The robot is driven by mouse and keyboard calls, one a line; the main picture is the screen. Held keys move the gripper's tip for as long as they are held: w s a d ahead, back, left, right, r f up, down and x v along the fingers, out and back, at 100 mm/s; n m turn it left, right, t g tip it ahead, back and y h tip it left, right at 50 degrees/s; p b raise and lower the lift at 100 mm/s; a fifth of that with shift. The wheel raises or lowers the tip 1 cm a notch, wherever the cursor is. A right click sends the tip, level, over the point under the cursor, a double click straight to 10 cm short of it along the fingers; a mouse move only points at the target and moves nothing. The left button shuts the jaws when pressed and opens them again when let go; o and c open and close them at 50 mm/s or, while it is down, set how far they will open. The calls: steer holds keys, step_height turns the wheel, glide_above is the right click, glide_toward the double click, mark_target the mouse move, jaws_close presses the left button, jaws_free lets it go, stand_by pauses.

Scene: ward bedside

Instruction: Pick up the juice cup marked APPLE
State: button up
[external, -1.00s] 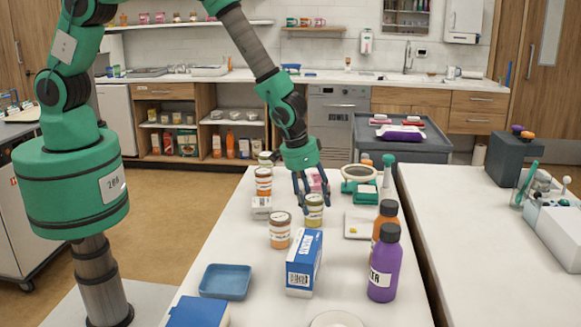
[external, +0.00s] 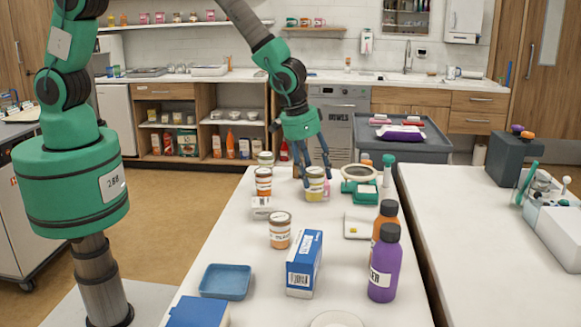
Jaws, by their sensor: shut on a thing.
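My gripper (external: 315,178) is shut on a small cup (external: 315,186) with a pale yellow-green body and a white label. The cup is upright and appears to be held above the white table (external: 345,275). Its label is too small to read. Two similar cups with orange bodies stand on the table: one at the left edge (external: 264,182) and one nearer the camera (external: 280,231). Another lidded cup (external: 265,158) stands farther back.
A blue and white box (external: 304,264), a blue tray (external: 226,281), a purple bottle (external: 384,265) and an orange bottle (external: 387,212) stand nearer the camera. A white box (external: 262,208) is at the left edge.

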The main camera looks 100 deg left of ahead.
steer(key=shift+r, duration=0.7)
